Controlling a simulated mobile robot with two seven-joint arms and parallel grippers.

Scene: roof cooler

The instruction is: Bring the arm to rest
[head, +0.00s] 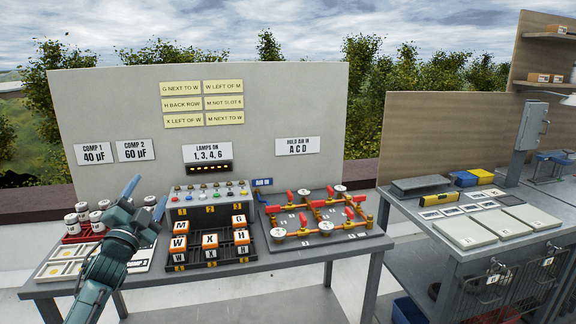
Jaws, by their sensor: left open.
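My left arm rises from the bottom left, and its gripper (147,194) is open with its fingers pointing up. Nothing shows between the fingers. It hangs in front of the left part of the grey work table (290,258), partly covering a white card board (55,262) and some capacitor cans (83,211). I cannot tell its exact height above the table. My right gripper is out of view.
A black rack (215,263) with lettered orange-and-white blocks stands mid-table, before a grey lamp box (208,193). A valve board (325,240) with red handles lies right of it. A signed grey panel (110,100) stands behind. A second bench (400,207) is right.

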